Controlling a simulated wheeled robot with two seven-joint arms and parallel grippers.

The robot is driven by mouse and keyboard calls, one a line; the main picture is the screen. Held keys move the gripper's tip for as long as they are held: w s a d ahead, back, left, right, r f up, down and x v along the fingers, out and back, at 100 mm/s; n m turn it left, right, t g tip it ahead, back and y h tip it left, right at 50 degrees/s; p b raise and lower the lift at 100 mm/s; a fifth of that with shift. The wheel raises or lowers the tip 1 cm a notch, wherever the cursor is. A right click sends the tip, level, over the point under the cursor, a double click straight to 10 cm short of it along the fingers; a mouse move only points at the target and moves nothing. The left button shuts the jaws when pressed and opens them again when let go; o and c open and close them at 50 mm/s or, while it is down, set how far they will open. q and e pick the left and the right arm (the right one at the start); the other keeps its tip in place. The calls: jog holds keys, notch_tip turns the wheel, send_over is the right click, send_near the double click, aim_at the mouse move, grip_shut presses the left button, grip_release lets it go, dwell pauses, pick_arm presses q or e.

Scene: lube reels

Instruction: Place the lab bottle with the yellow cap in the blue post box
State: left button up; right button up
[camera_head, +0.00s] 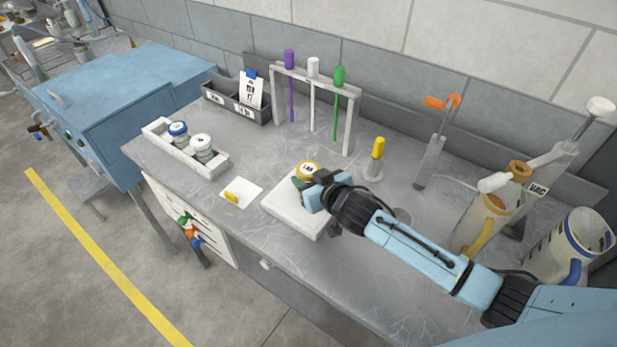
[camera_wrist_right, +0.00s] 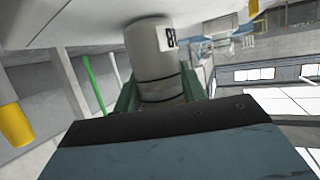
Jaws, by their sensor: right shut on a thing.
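The lab bottle with the yellow cap (camera_head: 308,169) is at my right gripper (camera_head: 305,187), above or on a white square pad (camera_head: 290,216); I cannot tell if it touches the pad. In the right wrist view the pale bottle (camera_wrist_right: 154,55), with a dark-lettered label, sits between the green fingers of my right gripper (camera_wrist_right: 158,95), which are shut on it. No box is plainly marked as the blue post box. A dark two-compartment tray (camera_head: 222,98) at the back holds a white card with a blue clip (camera_head: 251,88). My left gripper is not in view.
A white rack (camera_head: 216,167) holds a blue-capped and a white-capped jar. A frame (camera_head: 349,120) holds purple, white and green rods. A yellow-topped post (camera_head: 376,158) and a white card with a yellow piece (camera_head: 238,192) are nearby. Blue cabinets (camera_head: 130,95) stand left.

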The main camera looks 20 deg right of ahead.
jog(key=o, duration=0.6)
jog(key=shift+f, duration=0.2)
jog(key=shift+c, duration=0.2)
jog(key=o, duration=0.4)
jog(key=shift+o, duration=0.2)
jog(key=shift+r, duration=0.1)
